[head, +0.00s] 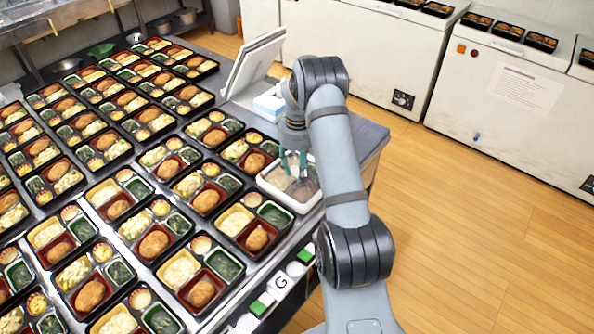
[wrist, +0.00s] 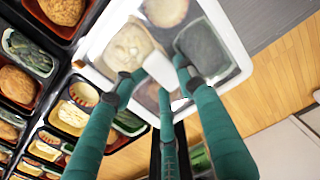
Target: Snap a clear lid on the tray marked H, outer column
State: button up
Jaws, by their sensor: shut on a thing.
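My gripper (head: 293,165) has teal fingers and is at the table's right edge. In the wrist view my gripper (wrist: 165,75) is shut on a pale tab in the middle of a clear lid with a white rim (wrist: 92,42). The lid (head: 272,194) also shows in the head view, over the outer column of trays. Through the lid I see blurred food compartments of a tray below: a pale heap, a round cup and a dark green part. I cannot tell whether the lid touches that tray. No mark H is readable; a G label (head: 281,282) shows on the front edge.
Open bento trays (head: 195,275) fill the table to the left, close beside the lid. A white-and-blue box (head: 268,104) and a tilted white panel (head: 250,65) stand behind my gripper. White chest freezers (head: 510,100) line the back; wooden floor lies to the right.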

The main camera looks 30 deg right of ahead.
jog(key=o, duration=1.2)
jog(key=shift+o, duration=1.3)
jog(key=o, duration=0.3)
jog(key=shift+r+p, duration=2.2)
jog(key=shift+r, duration=1.85)
